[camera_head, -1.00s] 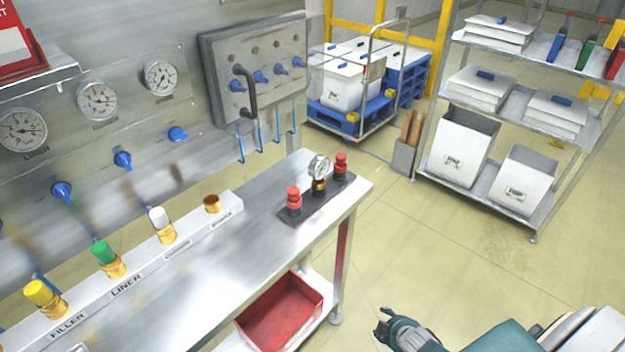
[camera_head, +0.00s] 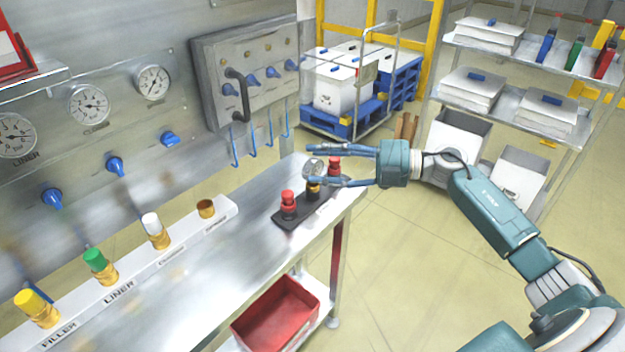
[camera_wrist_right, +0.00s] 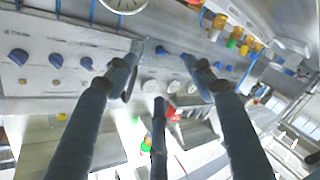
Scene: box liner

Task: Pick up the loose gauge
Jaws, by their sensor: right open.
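In the right wrist view a large dial (camera_wrist_right: 122,4), likely this gauge, is cut off at the top edge, beyond the open fingers. My left gripper is not in view.
Red-capped fittings (camera_head: 288,201) flank the gauge closely. A white rail (camera_head: 135,268) with coloured caps runs along the bench. Wall gauges (camera_head: 89,104) and blue knobs are behind. A red bin (camera_head: 275,318) sits below; a shelf rack (camera_head: 505,110) stands right.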

